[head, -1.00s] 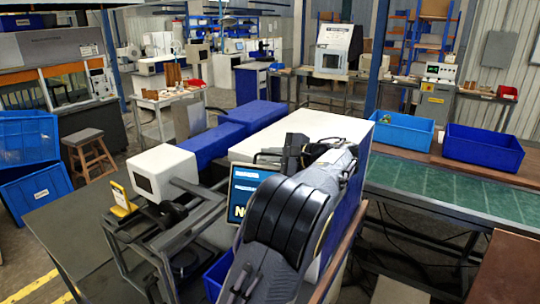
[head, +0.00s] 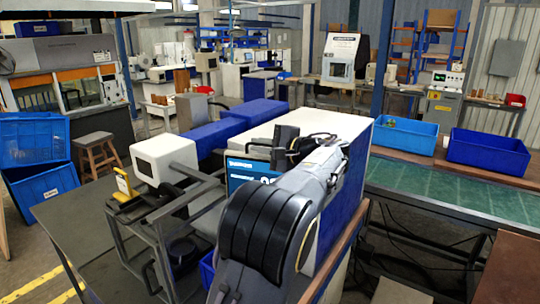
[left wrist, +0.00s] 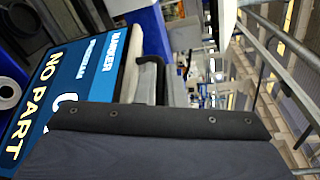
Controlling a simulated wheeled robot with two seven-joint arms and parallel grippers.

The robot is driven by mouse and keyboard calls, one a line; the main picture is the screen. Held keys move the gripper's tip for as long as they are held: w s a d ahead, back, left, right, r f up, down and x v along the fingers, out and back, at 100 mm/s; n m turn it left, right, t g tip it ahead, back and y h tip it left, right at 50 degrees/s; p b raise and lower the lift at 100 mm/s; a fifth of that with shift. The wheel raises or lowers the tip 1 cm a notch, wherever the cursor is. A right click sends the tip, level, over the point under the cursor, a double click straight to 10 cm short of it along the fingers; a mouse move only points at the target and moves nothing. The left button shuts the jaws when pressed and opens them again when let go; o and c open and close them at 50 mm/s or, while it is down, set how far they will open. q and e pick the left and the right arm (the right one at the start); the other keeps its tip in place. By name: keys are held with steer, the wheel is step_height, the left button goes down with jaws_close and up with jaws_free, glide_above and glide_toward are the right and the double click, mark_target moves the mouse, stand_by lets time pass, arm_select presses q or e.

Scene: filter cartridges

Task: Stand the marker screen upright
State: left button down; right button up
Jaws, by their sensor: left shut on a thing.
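The marker screen (head: 240,170) is a blue panel with white lettering, between the white marker head and the large white-topped cabinet. My arm hides its lower part in the head view. In the left wrist view the screen (left wrist: 70,85) fills the left side, turned in the picture, with "MARKER" and "NO PART" legible. My left gripper (head: 284,148) is at the screen's right edge, shut on it. In the left wrist view a grey finger (left wrist: 150,80) lies against the screen's edge. The screen's exact tilt is hard to tell. My right gripper is out of view.
The white marker head (head: 165,160) and a dark tubular frame stand left of the screen on a grey table (head: 75,225). The white-topped cabinet (head: 335,130) is close behind my gripper. Two blue bins (head: 405,139) (head: 487,152) stand beside the green conveyor (head: 450,195) at right.

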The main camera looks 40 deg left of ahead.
arm_select(q)
steer(key=shift+s+d+f+b, duration=0.1)
steer(key=shift+d+f+b, duration=0.05)
steer(key=shift+f+b, duration=0.15)
steer(key=shift+n+b, duration=0.3)
steer(key=shift+b, duration=0.1)
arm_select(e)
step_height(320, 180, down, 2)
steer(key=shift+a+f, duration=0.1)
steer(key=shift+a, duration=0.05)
arm_select(q)
steer(key=c, duration=1.8)
jaws_free()
steer(key=shift+s, duration=0.1)
steer(key=shift+r, duration=0.15)
steer(key=d+b, duration=0.1)
steer(key=d, duration=0.7)
steer(key=shift+r, duration=0.35)
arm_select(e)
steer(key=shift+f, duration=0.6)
